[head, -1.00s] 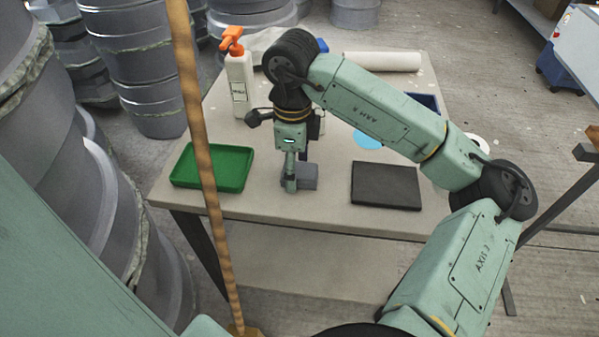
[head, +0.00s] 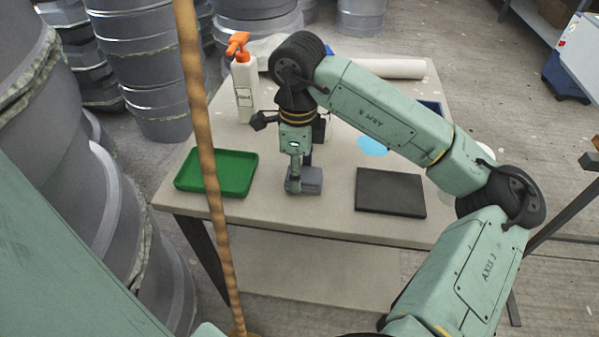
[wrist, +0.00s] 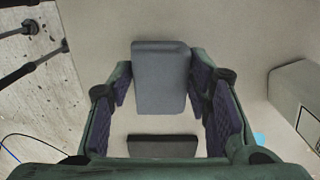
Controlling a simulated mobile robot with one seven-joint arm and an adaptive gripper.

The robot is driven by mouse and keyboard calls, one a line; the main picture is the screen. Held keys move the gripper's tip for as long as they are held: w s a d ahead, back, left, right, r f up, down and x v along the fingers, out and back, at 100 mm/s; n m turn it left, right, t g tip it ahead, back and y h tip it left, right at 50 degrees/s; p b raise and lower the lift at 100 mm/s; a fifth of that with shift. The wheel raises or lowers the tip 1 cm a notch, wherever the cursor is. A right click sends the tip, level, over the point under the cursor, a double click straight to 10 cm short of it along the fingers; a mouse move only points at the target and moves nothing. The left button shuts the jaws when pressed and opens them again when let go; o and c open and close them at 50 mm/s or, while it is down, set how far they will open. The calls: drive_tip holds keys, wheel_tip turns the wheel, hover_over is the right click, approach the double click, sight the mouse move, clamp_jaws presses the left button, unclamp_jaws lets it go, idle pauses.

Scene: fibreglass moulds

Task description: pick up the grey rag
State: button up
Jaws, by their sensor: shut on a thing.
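The grey rag (head: 312,180) is a folded, block-like grey bundle near the front of the table, between the green tray and the black slab. My gripper (head: 297,186) points down at it from above, and its fingers cover the rag's left part in the head view. In the wrist view, the rag (wrist: 160,78) lies between the two dark-padded fingers of my gripper (wrist: 162,88), which is shut on it. I cannot tell whether the rag is clear of the tabletop.
The table (head: 265,215) also bears a green tray (head: 215,172), a black slab (head: 390,192), a white bottle with an orange top (head: 244,88), a light-blue disc (head: 372,146) and a white roll (head: 390,68). A wooden pole (head: 203,130) stands in front. Grey moulds (head: 150,70) crowd the left.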

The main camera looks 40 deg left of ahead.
drive_tip(key=shift+r, duration=0.4)
wheel_tip(320, 180, up, 2)
drive_tip(key=shift+s+d+r+b, duration=0.1)
drive_tip(key=shift+b, duration=0.45)
drive_tip(key=s+d+r+b, duration=0.1)
drive_tip(key=s+d+b, duration=0.2)
drive_tip(key=s+d, duration=0.7)
drive_tip(key=shift+s+d+r, duration=0.15)
drive_tip(key=shift+s+d, duration=0.1)
drive_tip(key=shift+s, duration=0.65)
drive_tip(key=o, duration=0.6)
drive_tip(key=c, duration=0.5)
